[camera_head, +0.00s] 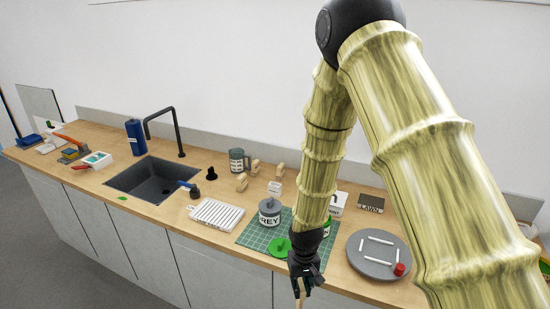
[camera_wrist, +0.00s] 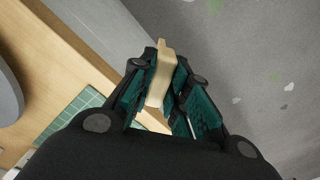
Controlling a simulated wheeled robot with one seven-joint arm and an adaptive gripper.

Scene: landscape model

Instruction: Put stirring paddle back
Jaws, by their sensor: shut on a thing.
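My gripper (camera_head: 303,280) is shut on a pale wooden stick, which I take to be the stirring paddle (camera_wrist: 161,78). In the wrist view the stick stands between the two teal-padded fingers (camera_wrist: 163,95). In the head view only a short pale end of the paddle (camera_head: 300,295) shows below the fingers. The gripper hangs at the counter's front edge, with grey floor beyond it in the wrist view. A grey pot marked "REY" (camera_head: 270,214) stands on the green cutting mat (camera_head: 252,236). A green can (camera_head: 327,229) is partly hidden behind my arm.
A flat green piece (camera_head: 279,248) lies by the mat's front. A grey round plate (camera_head: 365,268) with white sticks and a red piece is to the right.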

